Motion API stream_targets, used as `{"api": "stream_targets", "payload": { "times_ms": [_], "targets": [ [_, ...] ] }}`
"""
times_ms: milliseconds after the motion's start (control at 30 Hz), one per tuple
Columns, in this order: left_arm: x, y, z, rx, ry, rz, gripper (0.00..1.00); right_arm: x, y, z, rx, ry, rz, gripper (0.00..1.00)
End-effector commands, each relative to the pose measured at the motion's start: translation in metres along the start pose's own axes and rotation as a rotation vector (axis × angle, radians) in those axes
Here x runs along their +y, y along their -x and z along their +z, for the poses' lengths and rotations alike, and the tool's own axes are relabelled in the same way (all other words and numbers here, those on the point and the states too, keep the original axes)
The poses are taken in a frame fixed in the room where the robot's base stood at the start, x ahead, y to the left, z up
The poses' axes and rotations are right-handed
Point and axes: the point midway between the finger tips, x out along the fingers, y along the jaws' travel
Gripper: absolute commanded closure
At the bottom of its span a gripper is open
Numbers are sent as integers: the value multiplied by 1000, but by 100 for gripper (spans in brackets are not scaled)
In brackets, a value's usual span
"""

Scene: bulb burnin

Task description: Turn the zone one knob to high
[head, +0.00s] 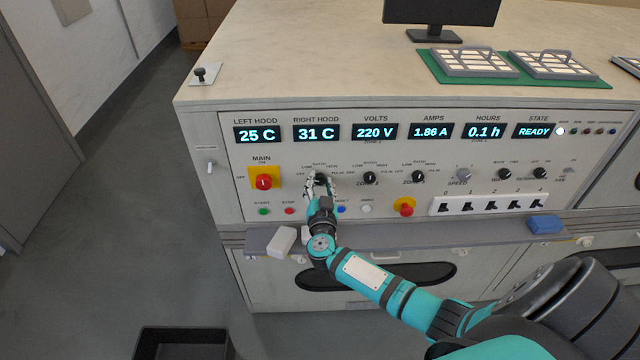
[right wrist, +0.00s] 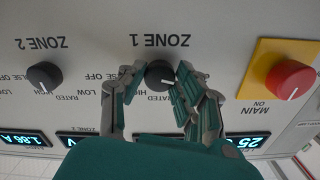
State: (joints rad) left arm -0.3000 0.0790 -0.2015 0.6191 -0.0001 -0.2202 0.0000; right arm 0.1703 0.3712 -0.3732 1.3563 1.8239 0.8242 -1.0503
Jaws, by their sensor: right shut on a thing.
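The zone one knob (right wrist: 160,74) is a small black dial under the ZONE 1 label, upside down in the right wrist view. My right gripper (right wrist: 155,88) is shut on it, with fingers on either side. A white pointer mark shows on the knob's lower right side in that view; its scale words are partly hidden by the fingers. In the head view the right gripper (head: 320,184) covers most of this knob on the panel (head: 225,150). My left gripper is not in view.
The red MAIN switch (head: 264,182) is left of the gripper, and the zone two knob (head: 370,178) is to the right. A white block (head: 281,241) and a blue block (head: 545,224) rest on the ledge (head: 400,231). A black bin (head: 185,332) stands on the floor.

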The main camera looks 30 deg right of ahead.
Motion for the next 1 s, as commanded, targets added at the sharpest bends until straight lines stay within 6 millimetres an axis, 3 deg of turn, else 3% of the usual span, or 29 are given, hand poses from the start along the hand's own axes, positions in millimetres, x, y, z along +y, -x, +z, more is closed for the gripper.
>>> {"api": "stream_targets", "payload": {
  "times_ms": [500,1000],
  "targets": [
    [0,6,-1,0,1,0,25,0,0,1,-2,-426,3,100],
    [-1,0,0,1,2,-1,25,0,1,2,-1,-902,3,100]
  ]
}}
